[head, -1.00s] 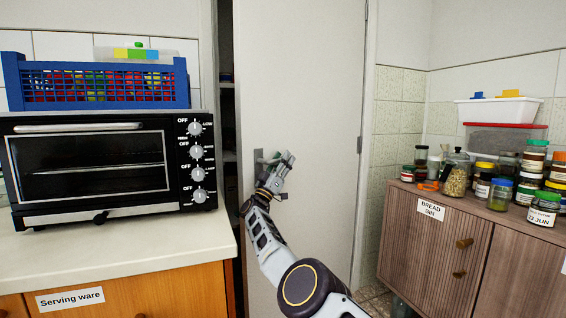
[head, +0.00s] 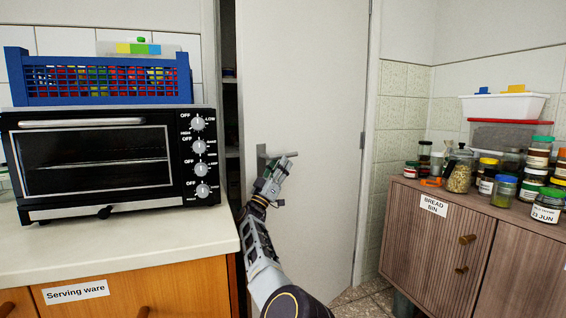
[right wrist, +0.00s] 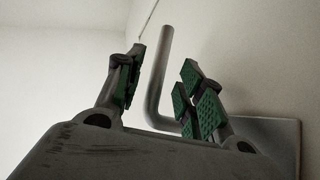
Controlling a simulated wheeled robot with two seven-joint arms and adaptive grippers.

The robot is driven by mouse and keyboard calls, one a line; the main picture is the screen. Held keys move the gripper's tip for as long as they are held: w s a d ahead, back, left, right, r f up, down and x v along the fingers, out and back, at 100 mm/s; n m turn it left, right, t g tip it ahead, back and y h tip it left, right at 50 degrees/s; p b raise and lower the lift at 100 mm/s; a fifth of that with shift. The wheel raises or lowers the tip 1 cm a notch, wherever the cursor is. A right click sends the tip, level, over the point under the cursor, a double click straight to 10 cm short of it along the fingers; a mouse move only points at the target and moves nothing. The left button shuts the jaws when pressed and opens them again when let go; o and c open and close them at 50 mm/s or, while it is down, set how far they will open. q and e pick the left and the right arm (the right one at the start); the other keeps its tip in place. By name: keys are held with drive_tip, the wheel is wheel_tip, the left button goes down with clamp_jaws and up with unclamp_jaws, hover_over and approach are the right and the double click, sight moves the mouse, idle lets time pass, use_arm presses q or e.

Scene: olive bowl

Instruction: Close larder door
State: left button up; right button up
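The white larder door (head: 305,90) stands slightly ajar, with a dark gap at its left edge showing shelves inside. Its grey lever handle (head: 262,158) is near that left edge. My right gripper (head: 274,175) is at the handle, seen from behind. In the right wrist view, the gripper (right wrist: 163,82) is open, its green-padded fingers apart on either side of the bent handle bar (right wrist: 157,75). I cannot tell whether either finger touches the bar. My left gripper is not in view.
A counter (head: 120,245) with a black oven (head: 95,160) and blue crate (head: 100,95) stands left of the door. A wooden cabinet (head: 425,240) with several jars stands to the right. Bare floor (head: 362,300) shows between door and cabinet.

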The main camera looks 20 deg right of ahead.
drive_tip(key=shift+v, duration=1.45)
